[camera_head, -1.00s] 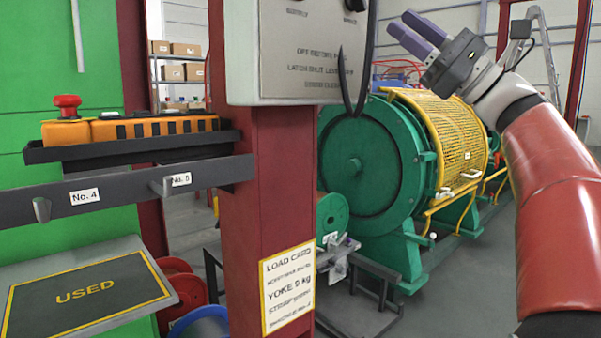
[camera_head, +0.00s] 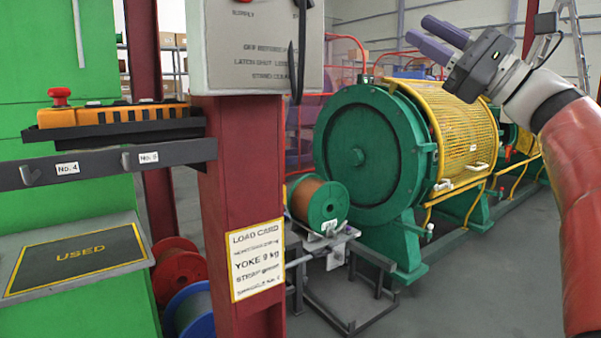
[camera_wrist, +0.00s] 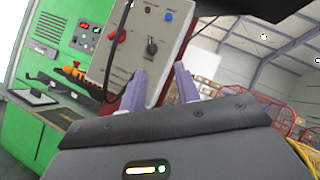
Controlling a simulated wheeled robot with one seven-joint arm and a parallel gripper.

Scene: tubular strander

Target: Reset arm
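My gripper (camera_head: 436,40) is raised at the upper right in the head view, in front of the yellow mesh guard. Its two purple fingers stand apart with nothing between them. In the wrist view the gripper (camera_wrist: 160,88) also shows both fingers apart and empty, with the grey control box (camera_wrist: 140,50) and red post behind them. My red arm runs down the right edge of the head view.
A red post (camera_head: 243,180) carries the control box (camera_head: 255,45) in the foreground. The green strander drum (camera_head: 365,155) with its yellow guard (camera_head: 460,135) stands behind. A copper spool (camera_head: 318,203) sits on a cradle. A USED tray (camera_head: 80,257) is at left. Floor at lower right is clear.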

